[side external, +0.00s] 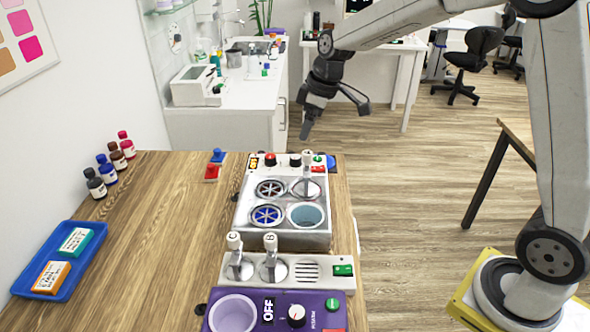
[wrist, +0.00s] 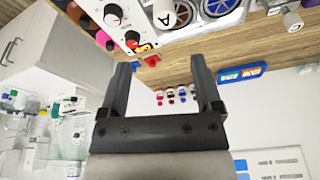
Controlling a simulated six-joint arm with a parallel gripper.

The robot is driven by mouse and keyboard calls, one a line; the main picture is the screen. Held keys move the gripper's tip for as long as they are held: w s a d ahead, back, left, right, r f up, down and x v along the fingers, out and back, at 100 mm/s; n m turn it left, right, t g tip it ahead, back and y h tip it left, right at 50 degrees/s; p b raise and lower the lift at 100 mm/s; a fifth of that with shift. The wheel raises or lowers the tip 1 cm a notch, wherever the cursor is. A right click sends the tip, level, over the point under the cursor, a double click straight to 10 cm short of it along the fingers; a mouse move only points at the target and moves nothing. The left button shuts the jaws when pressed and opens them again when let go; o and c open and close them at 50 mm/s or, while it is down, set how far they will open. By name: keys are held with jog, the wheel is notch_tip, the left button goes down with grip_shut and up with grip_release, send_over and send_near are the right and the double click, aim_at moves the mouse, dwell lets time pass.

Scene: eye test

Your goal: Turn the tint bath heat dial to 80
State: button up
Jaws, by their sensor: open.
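The tint bath (side external: 324,238) is a metal box with several round wells, and its control panel stands along the far edge. A red knob (side external: 270,160) and a black knob (side external: 295,160) sit on that panel; I cannot tell which is the heat dial or read either setting. In the wrist view two round knobs show at the upper left, one near the top edge (wrist: 112,14) and one lower (wrist: 132,39). My gripper (side external: 335,121) is open and empty, above and beyond the panel, apart from the knobs. Its two separated fingers show in the wrist view (wrist: 160,66).
A lid marked A (side external: 307,172) stands upright on the bath near the panel. An orange switch (side external: 254,162) is left of the red knob. A purple unit (side external: 262,322) with its own dial (side external: 296,315) is in front. A blue tray (side external: 70,287) and several bottles (side external: 96,183) are at left.

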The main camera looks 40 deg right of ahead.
jog(key=w+d+f+n+y, duration=0.15)
jog(key=w+n, duration=0.25)
jog(key=w, duration=0.6)
jog(key=n, duration=0.1)
send_over(270, 156)
jog(key=s+d, duration=0.2)
jog(key=d, duration=0.1)
notch_tip(270, 156, down, 6)
jog(key=shift+a, duration=0.25)
jog(key=shift+f, duration=0.25)
jog(key=shift+x, duration=3.75)
jog(key=shift+a, duration=0.15)
grip_shut()
